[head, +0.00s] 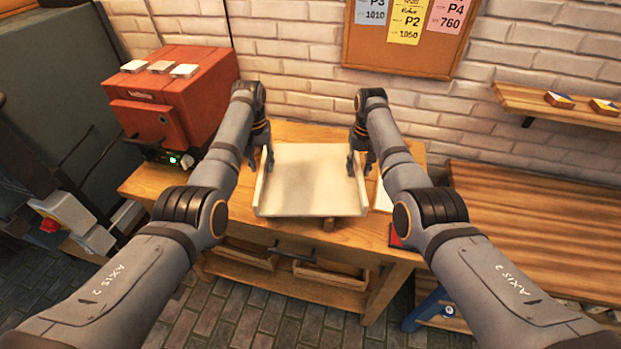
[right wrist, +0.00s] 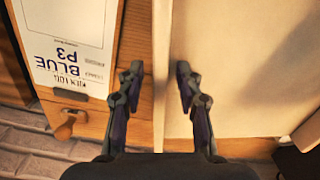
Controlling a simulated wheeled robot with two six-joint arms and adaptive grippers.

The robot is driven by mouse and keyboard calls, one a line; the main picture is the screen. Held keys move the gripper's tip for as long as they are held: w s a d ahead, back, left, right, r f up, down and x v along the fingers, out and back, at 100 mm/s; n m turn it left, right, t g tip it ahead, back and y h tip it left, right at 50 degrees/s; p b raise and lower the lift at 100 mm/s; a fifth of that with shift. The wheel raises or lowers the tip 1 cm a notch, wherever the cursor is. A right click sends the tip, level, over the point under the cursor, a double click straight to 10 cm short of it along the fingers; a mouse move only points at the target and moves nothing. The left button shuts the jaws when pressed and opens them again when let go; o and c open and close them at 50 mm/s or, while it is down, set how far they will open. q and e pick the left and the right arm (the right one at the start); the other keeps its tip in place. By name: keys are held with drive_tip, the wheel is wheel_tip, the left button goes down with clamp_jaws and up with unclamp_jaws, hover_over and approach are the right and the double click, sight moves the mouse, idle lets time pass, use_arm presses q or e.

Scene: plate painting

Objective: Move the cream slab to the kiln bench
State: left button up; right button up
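The cream slab (head: 311,185) is a wide, flat board with a raised wall along its left and right sides. It is level over the wooden bench (head: 180,197) that has the red kiln at its left end. I cannot tell whether it touches the bench top. My left gripper (head: 267,162) is at the slab's left wall; its finger gap is hidden. My right gripper (head: 358,163) is at the right wall. In the right wrist view my right gripper (right wrist: 158,75) has its fingers apart on either side of the slab's wall (right wrist: 160,110), with a visible gap.
The red kiln (head: 175,100) carries several pale blocks. A card marked BLUE P3 (right wrist: 75,45) lies right of the slab. A slatted wooden bench (head: 540,230) stands at the right, below a shelf (head: 520,97). A brick wall with a pinboard (head: 405,60) is behind.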

use_arm(q)
wheel_tip(320, 180, up, 10)
use_arm(e)
wheel_tip(320, 180, up, 12)
idle(0.6)
use_arm(q)
drive_tip(key=shift+s+r, duration=0.1)
drive_tip(key=shift+s, duration=0.05)
